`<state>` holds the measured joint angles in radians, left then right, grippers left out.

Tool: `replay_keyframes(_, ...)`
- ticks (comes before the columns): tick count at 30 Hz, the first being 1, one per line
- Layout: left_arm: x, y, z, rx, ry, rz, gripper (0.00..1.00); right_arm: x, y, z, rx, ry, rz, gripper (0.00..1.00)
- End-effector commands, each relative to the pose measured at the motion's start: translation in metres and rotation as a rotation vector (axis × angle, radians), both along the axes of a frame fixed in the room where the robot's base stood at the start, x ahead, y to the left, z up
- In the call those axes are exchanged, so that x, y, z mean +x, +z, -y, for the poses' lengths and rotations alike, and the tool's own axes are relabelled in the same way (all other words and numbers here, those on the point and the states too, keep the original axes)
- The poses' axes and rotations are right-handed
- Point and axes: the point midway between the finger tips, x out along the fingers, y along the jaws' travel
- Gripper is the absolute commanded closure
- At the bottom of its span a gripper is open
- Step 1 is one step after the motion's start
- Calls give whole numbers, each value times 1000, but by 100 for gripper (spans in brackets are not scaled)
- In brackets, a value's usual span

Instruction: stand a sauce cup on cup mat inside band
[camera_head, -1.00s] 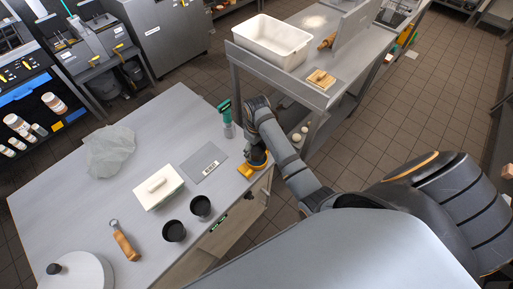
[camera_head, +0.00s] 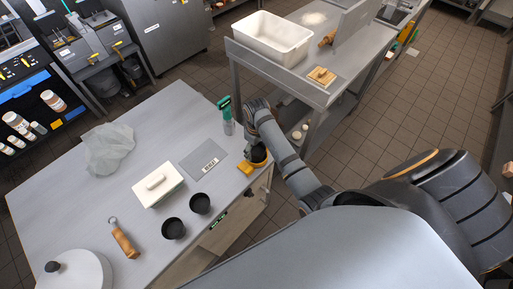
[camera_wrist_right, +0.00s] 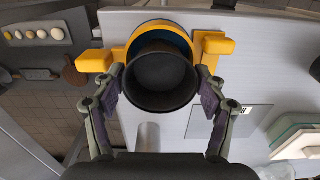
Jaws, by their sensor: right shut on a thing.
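My right gripper (camera_wrist_right: 160,88) is shut on a dark sauce cup (camera_wrist_right: 162,75), with one finger on each side of it. In the head view this cup (camera_head: 258,155) is at the table's right edge, partly hidden by my arm. A yellow ring-like piece with two side tabs (camera_wrist_right: 215,46) lies behind the cup in the wrist view; whether they touch I cannot tell. A flat grey mat with a white label strip (camera_head: 195,150), which looks like the cup mat, lies left of the gripper. Two more black cups (camera_head: 174,228) (camera_head: 200,203) stand on the table. My left gripper is not in view.
A white lidded box (camera_head: 158,192) stands left of the mat. A wooden-handled tool (camera_head: 124,240), a round white lid (camera_head: 85,275) and a crumpled clear sheet (camera_head: 108,150) lie on the table. The table's left middle is clear.

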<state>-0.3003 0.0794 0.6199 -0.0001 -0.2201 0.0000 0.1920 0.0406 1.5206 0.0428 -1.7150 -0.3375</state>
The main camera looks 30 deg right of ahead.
Motion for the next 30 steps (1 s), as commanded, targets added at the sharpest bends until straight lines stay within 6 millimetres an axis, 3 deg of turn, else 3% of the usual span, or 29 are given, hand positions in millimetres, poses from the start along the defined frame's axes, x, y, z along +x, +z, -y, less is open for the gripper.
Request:
replay_keyframes(18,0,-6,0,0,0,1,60,0,-16,0,0,0,0,61)
replay_keyframes(19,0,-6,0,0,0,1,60,0,-16,0,0,0,0,25)
replay_keyframes(24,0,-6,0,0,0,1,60,0,-15,0,0,0,0,2)
replay_keyframes(30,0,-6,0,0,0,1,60,0,-15,0,0,0,0,1)
